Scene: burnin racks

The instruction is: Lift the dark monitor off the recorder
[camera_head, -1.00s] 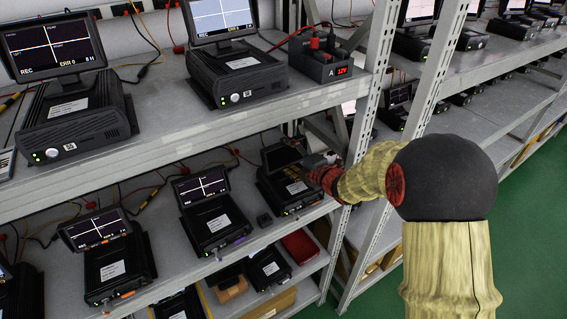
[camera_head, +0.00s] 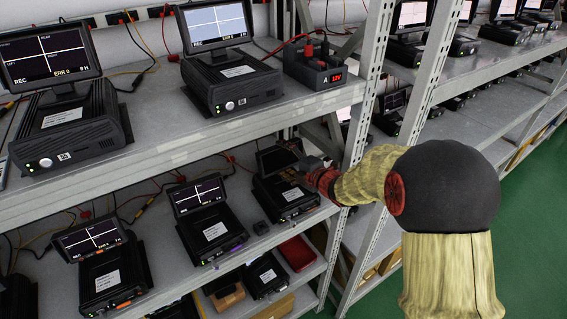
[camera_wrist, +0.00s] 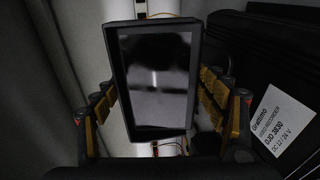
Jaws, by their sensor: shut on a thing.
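The dark monitor (camera_head: 277,157) has a blank black screen and a thin frame, and it is tilted at the back of its black recorder (camera_head: 287,195) on the lower shelf. My gripper (camera_head: 304,164) reaches in from the right and is shut on the monitor. In the wrist view, the monitor (camera_wrist: 157,75) stands between the yellow-padded fingers, with a finger at each side edge. The recorder (camera_wrist: 265,65) with its white label lies to the right there. I cannot tell whether the monitor's foot is clear of the recorder.
Two recorders with lit monitors (camera_head: 197,193) (camera_head: 90,238) stand to the left on the same shelf. A slotted rack post (camera_head: 366,90) rises close to my arm. A small dark block (camera_head: 261,228) lies nearby.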

